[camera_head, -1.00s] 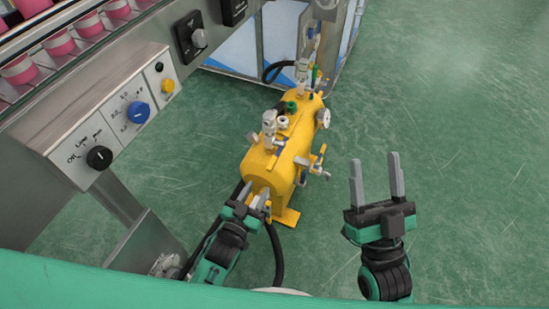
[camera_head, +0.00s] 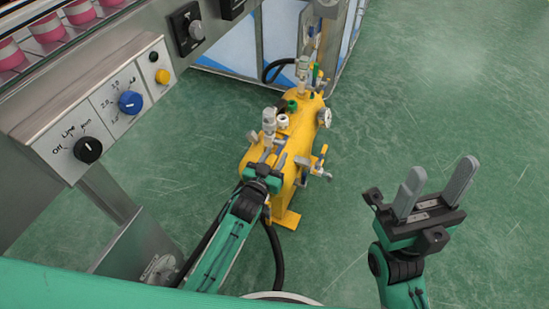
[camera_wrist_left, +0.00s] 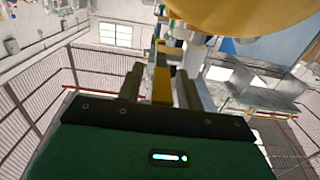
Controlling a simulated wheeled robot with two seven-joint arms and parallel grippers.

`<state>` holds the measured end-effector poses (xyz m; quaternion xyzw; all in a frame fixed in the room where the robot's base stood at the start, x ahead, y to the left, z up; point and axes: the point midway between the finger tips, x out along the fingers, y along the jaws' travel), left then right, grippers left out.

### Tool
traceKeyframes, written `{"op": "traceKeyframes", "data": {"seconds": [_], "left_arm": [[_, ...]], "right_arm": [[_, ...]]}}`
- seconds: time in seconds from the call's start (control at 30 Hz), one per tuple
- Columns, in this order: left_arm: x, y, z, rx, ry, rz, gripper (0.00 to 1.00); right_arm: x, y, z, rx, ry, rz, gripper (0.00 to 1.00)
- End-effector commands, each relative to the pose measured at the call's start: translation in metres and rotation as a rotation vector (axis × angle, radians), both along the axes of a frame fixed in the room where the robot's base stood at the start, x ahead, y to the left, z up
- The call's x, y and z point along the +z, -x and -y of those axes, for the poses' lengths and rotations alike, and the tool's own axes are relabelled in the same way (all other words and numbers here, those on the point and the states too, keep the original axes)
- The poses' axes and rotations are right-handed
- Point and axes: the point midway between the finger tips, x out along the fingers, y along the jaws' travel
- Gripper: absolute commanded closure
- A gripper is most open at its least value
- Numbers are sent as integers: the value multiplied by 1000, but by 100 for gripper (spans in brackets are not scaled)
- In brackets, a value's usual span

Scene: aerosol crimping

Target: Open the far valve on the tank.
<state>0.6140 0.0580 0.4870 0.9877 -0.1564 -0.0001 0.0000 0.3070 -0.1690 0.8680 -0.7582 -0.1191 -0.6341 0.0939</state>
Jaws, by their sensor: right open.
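The yellow tank (camera_head: 255,160) lies on the floor in the middle of the head view and fills the top right of the left wrist view (camera_wrist_left: 240,12). Silver fittings stand on its top: a near one (camera_head: 269,122) and a far one (camera_head: 303,70). A side valve with a yellow handle (camera_head: 321,162) is on its right. My left gripper (camera_head: 271,160) is at the tank's near upper end. Its fingers are apart, with a yellow bar (camera_wrist_left: 162,80) between them and gaps on both sides. My right gripper (camera_head: 438,188) is open and empty, right of the tank.
A control panel with knobs (camera_head: 105,120) borders the left side. A round gauge (camera_head: 325,117) is on the tank's right side. A black hose (camera_head: 276,255) runs down in front of the tank. The green floor (camera_head: 440,90) to the right is clear.

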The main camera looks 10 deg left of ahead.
Motion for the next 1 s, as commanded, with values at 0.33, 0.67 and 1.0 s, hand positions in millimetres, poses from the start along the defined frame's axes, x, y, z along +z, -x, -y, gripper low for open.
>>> {"op": "traceKeyframes", "data": {"seconds": [0.33,0.67,1.0], "left_arm": [[0,-1,1,0,0,0,73],[0,-1,1,0,0,0,100],[4,-1,1,0,-6,-17,100]], "right_arm": [[0,0,0,0,-1,3,45],[0,0,0,0,-1,2,45],[-9,-22,-8,11,32,-165,45]]}}
